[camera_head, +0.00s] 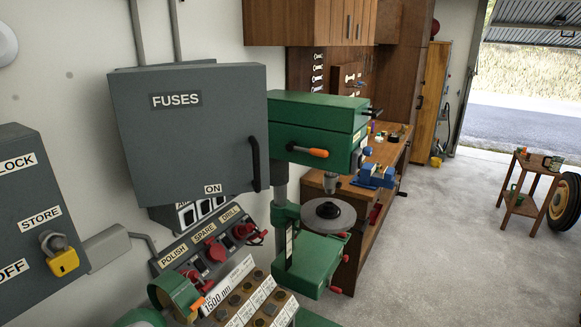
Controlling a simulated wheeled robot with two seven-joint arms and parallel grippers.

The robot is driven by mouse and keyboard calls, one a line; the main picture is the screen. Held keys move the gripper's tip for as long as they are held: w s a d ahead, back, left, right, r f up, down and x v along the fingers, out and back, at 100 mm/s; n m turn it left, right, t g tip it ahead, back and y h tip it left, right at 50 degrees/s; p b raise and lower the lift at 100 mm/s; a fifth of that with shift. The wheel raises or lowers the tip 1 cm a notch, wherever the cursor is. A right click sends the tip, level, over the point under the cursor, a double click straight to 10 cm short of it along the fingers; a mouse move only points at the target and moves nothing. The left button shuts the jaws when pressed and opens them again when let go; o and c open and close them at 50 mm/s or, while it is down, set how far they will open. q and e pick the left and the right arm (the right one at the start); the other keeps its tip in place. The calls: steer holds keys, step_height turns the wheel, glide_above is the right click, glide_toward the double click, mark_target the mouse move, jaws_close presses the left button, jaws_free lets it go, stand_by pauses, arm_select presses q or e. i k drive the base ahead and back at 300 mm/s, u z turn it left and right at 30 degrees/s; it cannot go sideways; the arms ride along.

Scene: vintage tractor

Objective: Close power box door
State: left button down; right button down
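The power box door (185,135) is a large dark grey panel labelled FUSES, at upper left in the head view. A black vertical handle (256,163) is at its right edge, and a small ON label (212,189) shows near its lower edge. Below the door, part of a dark unit with white-framed switches (203,210) shows on the wall. The door hides most of what lies behind it. I cannot tell how far it stands from the box. Neither of my grippers is in view.
A green drill press (318,130) stands close right of the door. Below is a POLISH, SPARE, DRILL switch panel (205,250). A grey box with a yellow padlock (63,262) is at left. A wooden workbench (385,155) stands behind; the floor at right is mostly clear.

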mark_target(188, 133)
steer(key=z, duration=0.9)
steer(key=i, duration=1.05)
steer(key=u, duration=2.3)
